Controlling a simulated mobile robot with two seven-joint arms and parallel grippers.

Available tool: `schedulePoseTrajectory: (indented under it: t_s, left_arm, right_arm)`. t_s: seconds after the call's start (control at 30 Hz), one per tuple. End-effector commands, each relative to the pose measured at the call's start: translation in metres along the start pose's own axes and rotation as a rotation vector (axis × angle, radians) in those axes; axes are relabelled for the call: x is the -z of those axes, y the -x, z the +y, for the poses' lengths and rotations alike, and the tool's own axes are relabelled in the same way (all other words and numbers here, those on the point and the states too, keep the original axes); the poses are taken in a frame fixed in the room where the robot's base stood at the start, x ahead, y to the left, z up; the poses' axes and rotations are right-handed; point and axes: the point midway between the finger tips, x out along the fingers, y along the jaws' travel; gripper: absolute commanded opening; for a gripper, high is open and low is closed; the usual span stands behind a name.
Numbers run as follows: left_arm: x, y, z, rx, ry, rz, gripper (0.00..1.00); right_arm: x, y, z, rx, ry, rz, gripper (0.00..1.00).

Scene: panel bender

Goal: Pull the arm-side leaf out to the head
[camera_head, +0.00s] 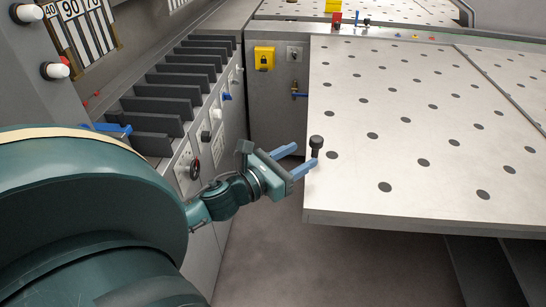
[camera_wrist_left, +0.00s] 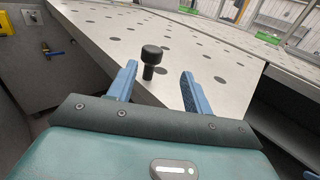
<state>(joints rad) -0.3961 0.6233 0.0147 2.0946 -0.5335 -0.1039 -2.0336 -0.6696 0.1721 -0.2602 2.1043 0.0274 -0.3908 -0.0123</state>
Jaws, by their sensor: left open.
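The leaf (camera_head: 420,205) is a pale flat panel with rows of dark holes, on the right of the head view. It also shows in the left wrist view (camera_wrist_left: 105,45). In the left wrist view the knob (camera_wrist_left: 152,56) appears in the gap between the fingertips (camera_wrist_left: 158,72), nearer the left finger. I cannot tell whether a finger touches it. My right gripper is not in view.
A row of dark slotted plates (camera_head: 185,80) lines the machine on the left. A yellow lock box (camera_head: 264,57) and a blue-handled valve (camera_head: 299,94) are on the cabinet behind. Bare floor (camera_head: 285,240) lies in front of the leaf's left edge.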

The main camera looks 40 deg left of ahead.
Motion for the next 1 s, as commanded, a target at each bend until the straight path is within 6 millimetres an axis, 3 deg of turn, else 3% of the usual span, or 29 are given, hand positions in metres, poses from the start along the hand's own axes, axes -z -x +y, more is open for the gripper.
schedulePoseTrajectory:
  t_s: [0.8,1.0]
  left_arm:
    - [0.001,0.058,0.0,-0.002,0.001,0.001,0.5]
    - [-0.001,0.063,0.0,0.0,-0.001,0.0,0.5]
  right_arm:
    - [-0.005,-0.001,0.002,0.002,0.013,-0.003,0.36]
    - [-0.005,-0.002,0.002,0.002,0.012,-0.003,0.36]
